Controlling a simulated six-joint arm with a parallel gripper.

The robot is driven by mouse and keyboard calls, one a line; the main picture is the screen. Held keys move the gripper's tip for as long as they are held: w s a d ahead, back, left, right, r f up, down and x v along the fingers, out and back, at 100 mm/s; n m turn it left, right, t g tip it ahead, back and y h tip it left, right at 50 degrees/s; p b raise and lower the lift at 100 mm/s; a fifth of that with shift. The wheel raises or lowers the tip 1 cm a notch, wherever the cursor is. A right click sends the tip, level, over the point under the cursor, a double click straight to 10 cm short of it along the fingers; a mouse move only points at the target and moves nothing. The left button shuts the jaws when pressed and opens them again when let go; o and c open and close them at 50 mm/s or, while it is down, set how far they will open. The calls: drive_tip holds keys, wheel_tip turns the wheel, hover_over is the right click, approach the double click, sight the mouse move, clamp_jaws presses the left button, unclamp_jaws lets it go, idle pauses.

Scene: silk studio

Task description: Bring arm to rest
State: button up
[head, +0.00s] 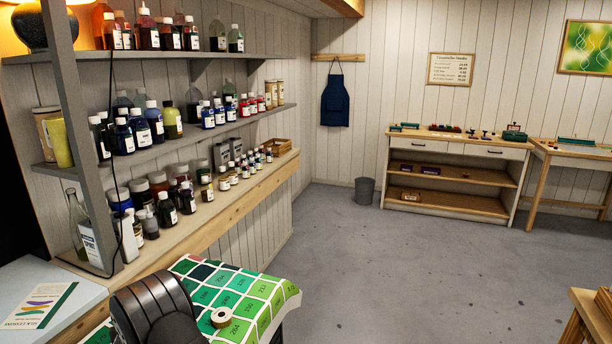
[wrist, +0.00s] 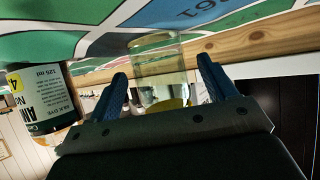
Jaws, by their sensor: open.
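My gripper (wrist: 162,70) shows in the wrist view with its two blue fingers spread wide apart. It is open. A dark bottle with a silk dye label (wrist: 36,98) is to the left of the fingers. The gripper cannot be made out in the head view.
Shelves of dye bottles (head: 170,138) line the left wall. A bin (head: 364,190) and a workbench (head: 455,140) stand at the back. The middle floor is clear.

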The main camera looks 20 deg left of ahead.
drive_tip(key=shift+w+a, duration=0.2)
drive_tip(key=shift+a, duration=0.1)
wheel_tip(320, 180, up, 15)
drive_tip(key=w+d+m+t+h, duration=0.1)
drive_tip(key=w+d, duration=0.7)
drive_tip(key=shift+w+d+f+m, duration=0.15)
drive_tip(key=shift+w+m, duration=0.1)
drive_tip(key=shift+m, duration=0.15)
drive_tip(key=shift+o, duration=0.4)
